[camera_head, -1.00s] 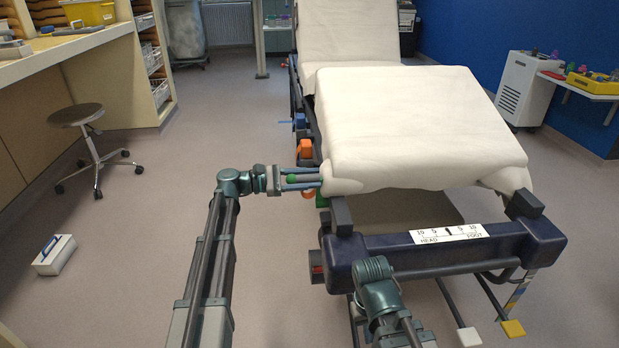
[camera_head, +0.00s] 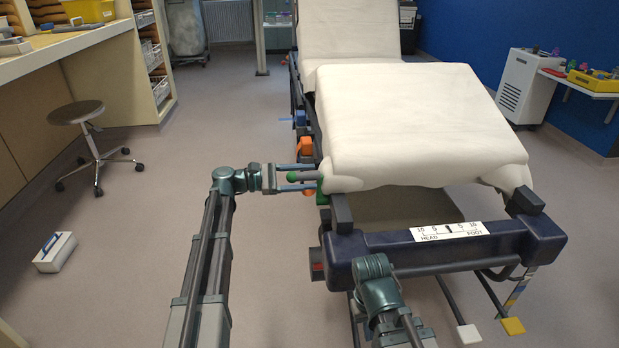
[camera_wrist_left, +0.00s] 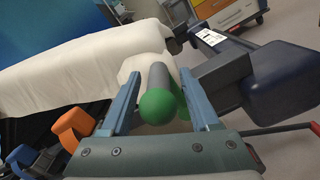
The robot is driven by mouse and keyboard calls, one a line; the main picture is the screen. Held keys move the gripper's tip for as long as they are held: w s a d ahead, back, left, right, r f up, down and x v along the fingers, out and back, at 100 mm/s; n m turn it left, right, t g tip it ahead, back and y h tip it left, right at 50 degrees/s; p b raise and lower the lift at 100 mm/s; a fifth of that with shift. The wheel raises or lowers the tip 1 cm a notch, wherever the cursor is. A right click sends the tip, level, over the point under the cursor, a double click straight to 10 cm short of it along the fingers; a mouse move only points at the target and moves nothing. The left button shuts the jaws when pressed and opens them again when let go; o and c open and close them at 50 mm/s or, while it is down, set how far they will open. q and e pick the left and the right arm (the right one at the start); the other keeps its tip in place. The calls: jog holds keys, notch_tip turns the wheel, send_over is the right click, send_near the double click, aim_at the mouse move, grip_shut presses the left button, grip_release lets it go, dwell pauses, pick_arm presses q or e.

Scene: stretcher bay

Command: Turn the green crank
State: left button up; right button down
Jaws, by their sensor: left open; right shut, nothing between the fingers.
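The green crank's ball end (camera_head: 292,177) sticks out on a grey handle from the left side of the stretcher, with a bit of its green body (camera_head: 322,190) beside the sheet. In the left wrist view the green ball (camera_wrist_left: 158,106) and its handle (camera_wrist_left: 158,76) lie between the two blue fingers. My left gripper (camera_head: 312,181) is open around the handle, with a visible gap on each side. My right arm stands low at the front of the stretcher; its gripper is not in view.
An orange crank (camera_head: 304,148) and a blue one (camera_head: 300,118) sit further back along the stretcher's side. The dark blue end bar (camera_head: 400,258) stands close in front. A stool (camera_head: 88,140) and a white box (camera_head: 55,252) are on the floor at left, with free floor between.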

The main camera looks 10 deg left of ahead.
pick_arm(q)
jog(key=v, duration=1.2)
jog(key=shift+a, duration=0.3)
jog(key=shift+s, duration=0.15)
jog(key=s+d+f+m+g+y, duration=0.2)
jog(key=s+d+f+m+y, duration=0.25)
jog(key=d+f, duration=0.3)
jog(key=s+d+f+m+g+y, duration=0.2)
jog(key=s+d+f+m+y, duration=0.15)
jog(key=s+d+f, duration=0.35)
jog(key=s+a+f+m+y, duration=0.4)
jog(key=s+f+m+y, duration=0.35)
jog(key=s+y, duration=0.2)
jog(key=s+d+r+m+g+y+p, duration=0.1)
jog(key=s+d+r+m+p, duration=0.35)
jog(key=d+r+p, duration=0.7)
notch_tip(320, 180, up, 37)
jog(key=p, duration=3.6)
jog(key=shift+s+a+f, duration=0.2)
jog(key=shift+s+a, duration=0.15)
jog(key=shift+a, duration=0.15)
